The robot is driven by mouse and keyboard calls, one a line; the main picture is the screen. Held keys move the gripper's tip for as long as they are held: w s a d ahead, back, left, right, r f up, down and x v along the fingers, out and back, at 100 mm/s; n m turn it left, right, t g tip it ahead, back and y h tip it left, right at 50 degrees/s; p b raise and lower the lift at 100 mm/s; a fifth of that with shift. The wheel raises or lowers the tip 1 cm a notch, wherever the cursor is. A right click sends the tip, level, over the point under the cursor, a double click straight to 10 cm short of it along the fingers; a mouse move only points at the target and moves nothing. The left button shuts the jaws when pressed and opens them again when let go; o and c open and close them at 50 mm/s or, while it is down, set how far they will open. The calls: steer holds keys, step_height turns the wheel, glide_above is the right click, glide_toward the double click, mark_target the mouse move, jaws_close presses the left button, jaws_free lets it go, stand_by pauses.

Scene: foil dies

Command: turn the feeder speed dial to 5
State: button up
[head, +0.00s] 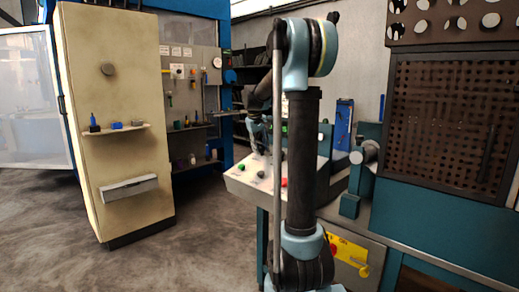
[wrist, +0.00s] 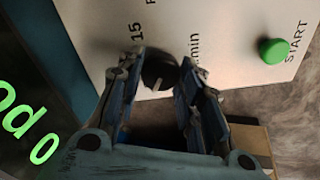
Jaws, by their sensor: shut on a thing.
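The feeder speed dial (wrist: 160,72) is a dark round knob with a pale pointer line, on the light control panel (wrist: 215,22) in the wrist view. My gripper (wrist: 163,62) has its two fingers on either side of the dial and is shut on it. The number 15 and part of a "min" label show near the dial. The rest of the scale is hidden, so I cannot tell the dial's setting. In the head view my gripper (head: 262,148) is over the sloped control panel (head: 242,184), small and partly hidden by my arm.
A green START button (wrist: 275,50) sits right of the dial in the wrist view. Green glowing characters (wrist: 25,120) show at the left. In the head view, a cream cabinet (head: 120,120) stands left and a perforated guard (head: 445,120) right. Open floor lies left of the panel.

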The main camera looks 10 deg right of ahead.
steer(key=shift+w, duration=0.1)
stand_by(0.3)
steer(key=o, duration=1.1)
steer(key=shift+c, duration=0.2)
steer(key=shift+r, duration=0.1)
steer(key=v, duration=1.1)
steer(key=shift+s+r, duration=0.25)
steer(key=shift+r, duration=0.05)
steer(key=shift+a, duration=0.1)
